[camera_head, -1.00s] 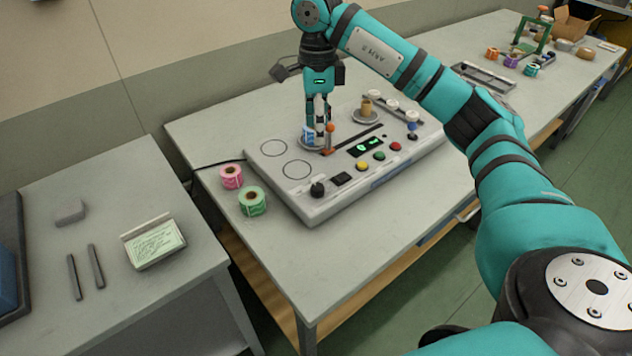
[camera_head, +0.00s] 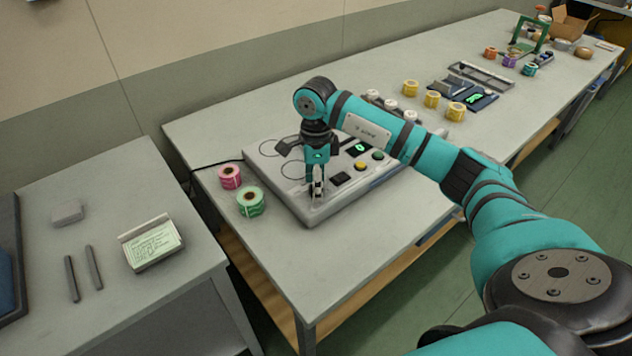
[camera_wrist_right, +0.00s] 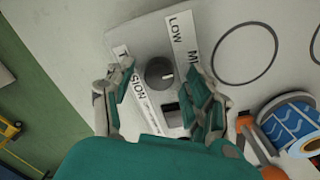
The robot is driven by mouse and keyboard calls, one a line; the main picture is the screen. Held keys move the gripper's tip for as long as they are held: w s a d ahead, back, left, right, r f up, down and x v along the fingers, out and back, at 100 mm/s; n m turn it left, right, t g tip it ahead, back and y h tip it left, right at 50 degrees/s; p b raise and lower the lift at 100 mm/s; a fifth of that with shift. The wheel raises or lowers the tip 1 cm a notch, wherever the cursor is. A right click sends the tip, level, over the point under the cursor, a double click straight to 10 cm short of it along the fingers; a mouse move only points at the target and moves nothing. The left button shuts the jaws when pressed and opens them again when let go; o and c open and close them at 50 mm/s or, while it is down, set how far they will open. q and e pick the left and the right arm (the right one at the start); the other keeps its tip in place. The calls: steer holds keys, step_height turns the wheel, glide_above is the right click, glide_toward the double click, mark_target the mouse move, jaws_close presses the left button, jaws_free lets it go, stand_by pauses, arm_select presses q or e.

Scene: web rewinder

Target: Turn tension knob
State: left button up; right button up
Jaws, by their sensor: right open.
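The tension knob (camera_wrist_right: 160,73) is a dark round knob with a white mark, on the pale panel beside the labels "TENSION" and "LOW". In the wrist view my right gripper (camera_wrist_right: 160,82) is open, with one finger on each side of the knob and visible gaps to it. In the head view my right gripper (camera_head: 318,190) points down over the near left corner of the rewinder (camera_head: 262,152) and hides the knob. My left gripper is not in view.
A pink roll (camera_head: 230,177) and a green roll (camera_head: 250,202) stand just left of the rewinder. In the wrist view a blue roll (camera_wrist_right: 290,122) lies close to the right finger. Yellow rolls (camera_head: 432,99) stand further back. The table front is clear.

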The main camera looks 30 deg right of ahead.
jaws_close()
stand_by(0.3)
steer(key=shift+m, duration=0.3)
steer(key=m, duration=0.4)
steer(key=shift+m, duration=2.1)
jaws_free()
